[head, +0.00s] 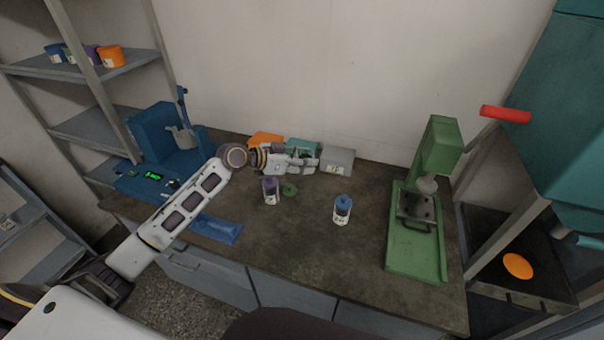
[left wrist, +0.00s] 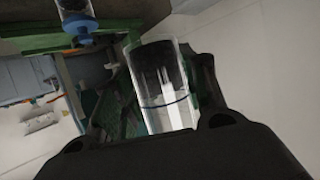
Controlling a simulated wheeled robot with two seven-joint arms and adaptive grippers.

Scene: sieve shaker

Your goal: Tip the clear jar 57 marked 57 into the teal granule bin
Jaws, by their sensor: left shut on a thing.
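My left gripper (head: 306,160) is over the row of bins at the back of the bench. It is shut on a clear jar (left wrist: 160,85), which shows between the fingers in the left wrist view with a white label and a dark band. I cannot read its number. The jar is hard to make out in the head view, and I cannot tell its contents or exact tilt. The teal bin (head: 301,146) is behind the gripper and partly hidden by it. A small green piece, perhaps a lid (head: 289,188), lies on the bench. My right gripper is not in view.
An orange bin (head: 265,139) and a grey bin (head: 338,160) flank the teal one. A purple-lidded jar (head: 270,191) and a blue-lidded jar (head: 343,209) stand in front. A blue machine (head: 160,135) is left, a green press (head: 418,245) right. The front middle bench is clear.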

